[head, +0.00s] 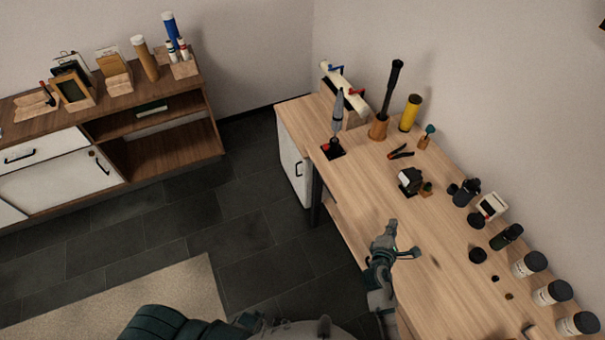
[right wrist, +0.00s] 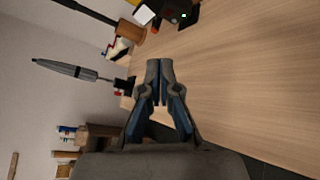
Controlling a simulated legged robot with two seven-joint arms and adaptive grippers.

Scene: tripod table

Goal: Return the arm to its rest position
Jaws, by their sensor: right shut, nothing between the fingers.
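My right gripper (head: 386,230) is over the near left part of the wooden table (head: 345,185) in the head view. In the right wrist view its two fingers (right wrist: 159,80) are together at the tips, with nothing between them. The right arm comes up from the bottom edge of the head view. My left gripper does not show in either view.
On the table stand a grey pointed tool upright in a dark base (head: 333,149), a yellow cylinder (head: 410,112), a small black device (head: 409,180) and several jars (head: 529,264) along the wall. A wooden shelf unit (head: 150,100) stands at the left. The table's middle is mostly clear.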

